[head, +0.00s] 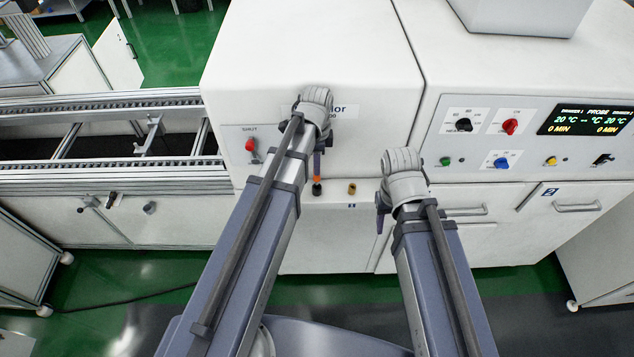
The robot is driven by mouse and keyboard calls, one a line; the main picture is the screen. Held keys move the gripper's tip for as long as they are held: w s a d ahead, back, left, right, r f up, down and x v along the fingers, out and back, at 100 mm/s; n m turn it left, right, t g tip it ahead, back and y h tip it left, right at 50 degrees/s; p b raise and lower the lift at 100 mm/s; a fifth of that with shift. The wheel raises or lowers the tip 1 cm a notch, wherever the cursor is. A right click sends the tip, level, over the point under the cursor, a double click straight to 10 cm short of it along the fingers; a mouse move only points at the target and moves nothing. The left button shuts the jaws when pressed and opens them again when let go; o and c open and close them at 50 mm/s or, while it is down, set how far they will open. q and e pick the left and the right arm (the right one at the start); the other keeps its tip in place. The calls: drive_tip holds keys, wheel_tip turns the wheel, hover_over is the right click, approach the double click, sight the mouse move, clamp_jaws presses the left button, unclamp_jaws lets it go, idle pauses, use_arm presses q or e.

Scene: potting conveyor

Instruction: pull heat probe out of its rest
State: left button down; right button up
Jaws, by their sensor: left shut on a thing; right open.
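The heat probe (317,179) shows as a small upright piece with an orange band, directly below my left gripper (318,160) in the head view. My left gripper is shut on it, and the wrist hides its upper part. Its lower end is at a small black fitting (317,189) on the white machine's front ledge, which looks like its rest. I cannot tell whether the tip is still inside. My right gripper (380,218) is open and empty, to the right of the probe and in front of the machine. Its fingers are mostly hidden by its wrist.
A small brass fitting (352,188) sits on the ledge between the grippers. A red switch (250,146) is on the left panel. A control panel (510,135) with knobs and a display (590,121) is at right. A conveyor (110,175) runs off left.

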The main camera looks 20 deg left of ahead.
use_arm(q)
drive_tip(key=shift+r, duration=0.25)
drive_tip(key=shift+r+p, duration=1.25)
drive_tip(key=shift+p, duration=0.3)
drive_tip(key=shift+r, duration=0.15)
wheel_tip(320, 180, up, 7)
drive_tip(key=p, duration=0.7)
drive_tip(key=shift+f, duration=0.2)
